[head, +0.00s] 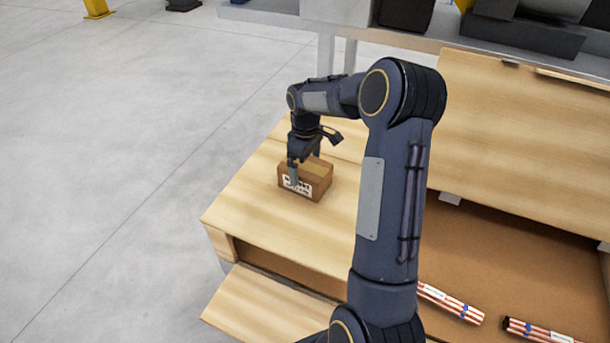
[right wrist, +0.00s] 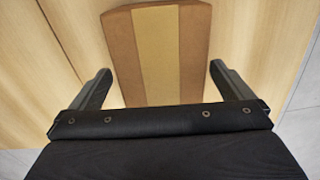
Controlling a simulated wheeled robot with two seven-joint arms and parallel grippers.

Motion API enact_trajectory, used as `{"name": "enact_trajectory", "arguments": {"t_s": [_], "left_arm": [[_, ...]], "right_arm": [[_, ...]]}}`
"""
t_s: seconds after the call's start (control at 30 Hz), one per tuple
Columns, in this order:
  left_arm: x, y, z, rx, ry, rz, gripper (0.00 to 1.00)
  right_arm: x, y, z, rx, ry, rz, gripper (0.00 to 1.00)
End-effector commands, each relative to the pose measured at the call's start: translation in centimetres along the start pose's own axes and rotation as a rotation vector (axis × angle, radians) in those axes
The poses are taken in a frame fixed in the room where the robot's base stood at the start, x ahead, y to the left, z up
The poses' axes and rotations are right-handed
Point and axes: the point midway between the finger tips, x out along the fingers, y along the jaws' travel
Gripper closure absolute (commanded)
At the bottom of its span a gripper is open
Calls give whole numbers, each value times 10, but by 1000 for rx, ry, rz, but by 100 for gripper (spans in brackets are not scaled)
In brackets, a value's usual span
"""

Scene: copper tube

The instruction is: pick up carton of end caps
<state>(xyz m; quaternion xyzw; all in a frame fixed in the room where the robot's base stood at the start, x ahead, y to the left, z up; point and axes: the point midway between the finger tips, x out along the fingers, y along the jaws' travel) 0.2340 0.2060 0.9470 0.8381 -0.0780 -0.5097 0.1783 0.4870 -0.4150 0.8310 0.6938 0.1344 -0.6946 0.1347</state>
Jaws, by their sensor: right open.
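The carton of end caps (head: 317,184) is a small brown cardboard box with a white printed label on its front side. It stands on the light wooden top at the far left corner area of the crate. My right gripper (head: 302,174) is over the carton from above, with one finger showing in front of its labelled side. In the right wrist view the carton (right wrist: 158,50), with a tan tape strip along its top, lies between the two spread fingers of the gripper (right wrist: 160,85). Gaps show on both sides. My left gripper is not in view.
The wooden crate (head: 250,214) has an open section with a brown floor, where copper tube bundles (head: 450,302) (head: 535,330) lie. A raised wooden panel (head: 520,140) stands at the right. A grey bench (head: 285,18) with dark items is behind. Open concrete floor lies left.

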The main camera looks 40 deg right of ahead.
Motion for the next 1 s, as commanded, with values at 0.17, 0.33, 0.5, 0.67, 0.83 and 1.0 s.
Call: {"name": "enact_trajectory", "arguments": {"t_s": [0.17, 0.33, 0.5, 0.67, 0.83, 1.0], "left_arm": [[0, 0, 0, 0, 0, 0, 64], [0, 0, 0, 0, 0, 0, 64], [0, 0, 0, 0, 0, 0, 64], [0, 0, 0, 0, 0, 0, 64], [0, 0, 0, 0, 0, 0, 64], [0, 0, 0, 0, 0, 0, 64]], "right_arm": [[25, -2, -1, 1, -1, -2, 0], [30, -2, -1, 1, 1, 0, 0], [30, -2, -1, 1, 1, 0, 4], [30, -2, -1, 1, 1, 0, 25], [30, -2, -1, 1, 1, 0, 47], [29, -1, -1, 1, 2, 1, 50]]}}
